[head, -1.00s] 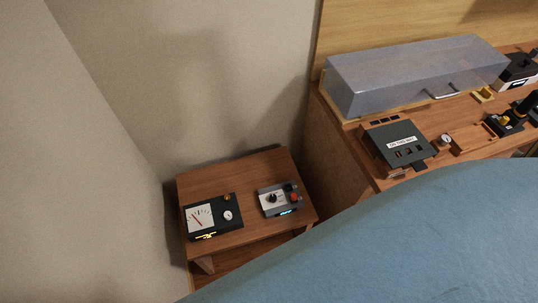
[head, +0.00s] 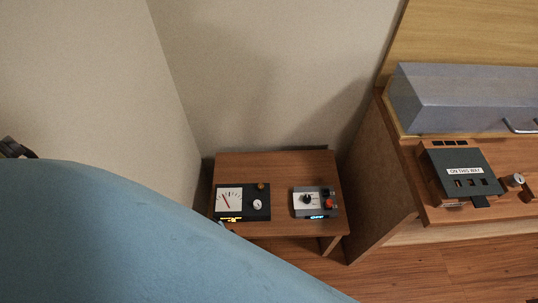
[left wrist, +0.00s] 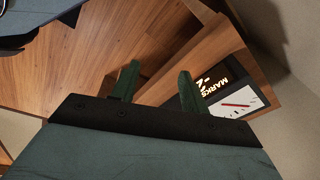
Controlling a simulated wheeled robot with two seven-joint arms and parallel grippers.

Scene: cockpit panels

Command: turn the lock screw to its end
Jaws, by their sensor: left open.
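A black meter panel (head: 257,209) with a white dial and red needle sits on the left of a small wooden side table (head: 285,165). I cannot tell for sure which part is the lock screw. In the left wrist view the meter dial (left wrist: 238,103) and its lit letters show at the right. My left gripper (left wrist: 159,68) is open and empty, its two green fingers apart, pointing toward the table's side and the floor. My right gripper is not in view.
Walls close in behind the side table.

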